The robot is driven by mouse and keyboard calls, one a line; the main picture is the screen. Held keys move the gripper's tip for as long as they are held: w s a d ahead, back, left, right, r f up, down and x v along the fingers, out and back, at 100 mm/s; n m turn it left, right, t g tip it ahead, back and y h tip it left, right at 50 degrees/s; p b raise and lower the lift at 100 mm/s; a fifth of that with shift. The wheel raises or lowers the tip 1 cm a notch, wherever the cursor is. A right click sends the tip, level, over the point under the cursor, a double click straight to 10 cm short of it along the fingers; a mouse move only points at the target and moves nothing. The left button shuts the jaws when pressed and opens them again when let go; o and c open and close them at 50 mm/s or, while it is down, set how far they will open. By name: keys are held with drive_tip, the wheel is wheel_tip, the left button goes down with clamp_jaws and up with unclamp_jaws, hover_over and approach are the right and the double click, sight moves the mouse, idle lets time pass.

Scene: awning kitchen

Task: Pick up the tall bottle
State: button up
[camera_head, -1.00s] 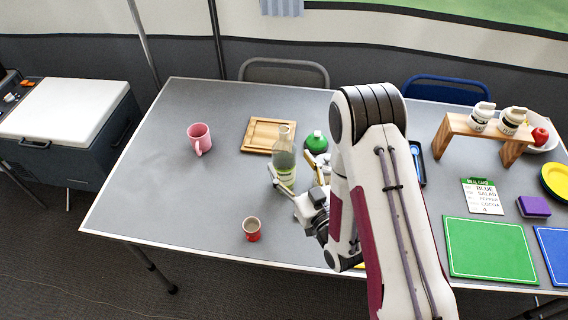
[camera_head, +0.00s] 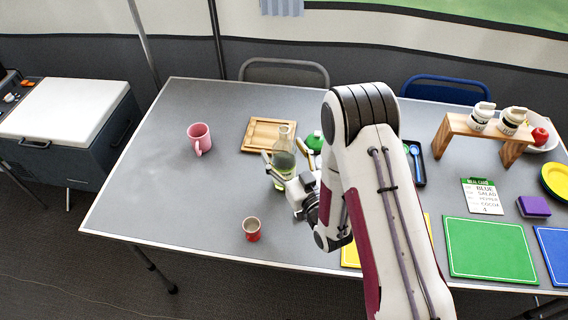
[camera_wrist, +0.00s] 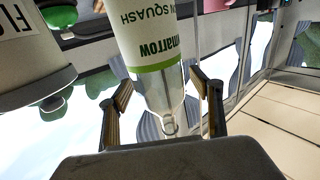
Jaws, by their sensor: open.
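The tall bottle (camera_head: 284,143) is clear with a pale label and green contents, and it stands upright on the grey table. My gripper (camera_head: 283,168) is at the bottle's near side with its fingers on either side of it. In the wrist view, the bottle (camera_wrist: 150,45) shows a white and green label and lies between the two open fingers (camera_wrist: 163,95). Gaps show beside the bottle there, and I cannot tell whether either finger touches it. The gripper hides the bottle's lower part in the head view.
A green-topped container (camera_head: 315,140) stands close right of the bottle. A wooden board (camera_head: 262,147) lies behind it. A pink mug (camera_head: 199,138) and a red cup (camera_head: 251,229) stand to the left. The table's left part is mostly clear.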

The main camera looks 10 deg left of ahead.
sight(286, 129)
drive_tip(key=shift+c, duration=0.5)
drive_tip(key=c, duration=1.7)
drive_tip(key=shift+r, duration=5.05)
